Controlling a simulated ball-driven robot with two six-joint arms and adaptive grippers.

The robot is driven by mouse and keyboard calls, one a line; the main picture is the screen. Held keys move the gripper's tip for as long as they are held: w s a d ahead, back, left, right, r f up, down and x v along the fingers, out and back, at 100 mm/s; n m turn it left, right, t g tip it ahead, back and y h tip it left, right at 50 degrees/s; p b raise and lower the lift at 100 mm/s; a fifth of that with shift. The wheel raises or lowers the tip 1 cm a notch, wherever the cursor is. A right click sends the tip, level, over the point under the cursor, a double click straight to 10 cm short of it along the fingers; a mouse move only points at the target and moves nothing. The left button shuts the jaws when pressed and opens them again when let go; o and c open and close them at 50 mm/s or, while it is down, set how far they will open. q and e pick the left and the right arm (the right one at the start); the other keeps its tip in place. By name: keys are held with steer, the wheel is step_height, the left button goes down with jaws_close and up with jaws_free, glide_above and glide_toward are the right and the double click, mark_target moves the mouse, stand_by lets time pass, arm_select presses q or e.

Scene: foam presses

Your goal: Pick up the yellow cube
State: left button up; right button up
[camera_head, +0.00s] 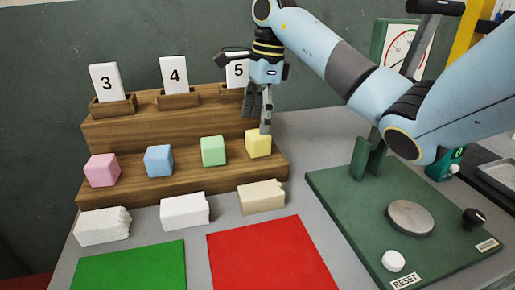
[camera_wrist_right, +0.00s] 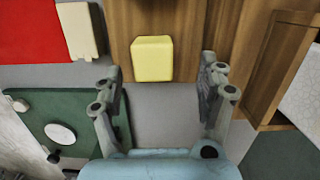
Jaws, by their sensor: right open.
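The yellow cube (camera_head: 258,143) sits on the lower wooden step, at the right end of a row of cubes. In the right wrist view the yellow cube (camera_wrist_right: 152,59) lies ahead of the fingers, between their lines and nearer the left finger. My right gripper (camera_head: 264,121) hangs just above and behind the cube, pointing down; one fingertip overlaps the cube's top edge in the head view. In the wrist view the right gripper (camera_wrist_right: 160,80) is open and empty. Whether a finger touches the cube cannot be told. My left gripper is not in view.
Pink (camera_head: 102,170), blue (camera_head: 159,160) and green (camera_head: 213,151) cubes share the step (camera_head: 185,183). Numbered cards stand on the upper step behind. Foam blocks, a green mat (camera_head: 130,268) and a red mat (camera_head: 270,258) lie in front. A green press base (camera_head: 345,205) stands right.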

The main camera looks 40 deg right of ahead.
mark_target(258, 135)
steer(key=f, duration=0.3)
steer(key=f+p, duration=0.1)
steer(key=shift+s+a+f, duration=0.25)
steer(key=shift+s+a, duration=0.1)
steer(key=shift+s, duration=0.05)
steer(key=shift+w+f, duration=0.1)
steer(key=shift+f, duration=0.35)
steer(key=shift+c, duration=0.3)
steer(key=c, duration=1)
steer(key=shift+r, duration=0.1)
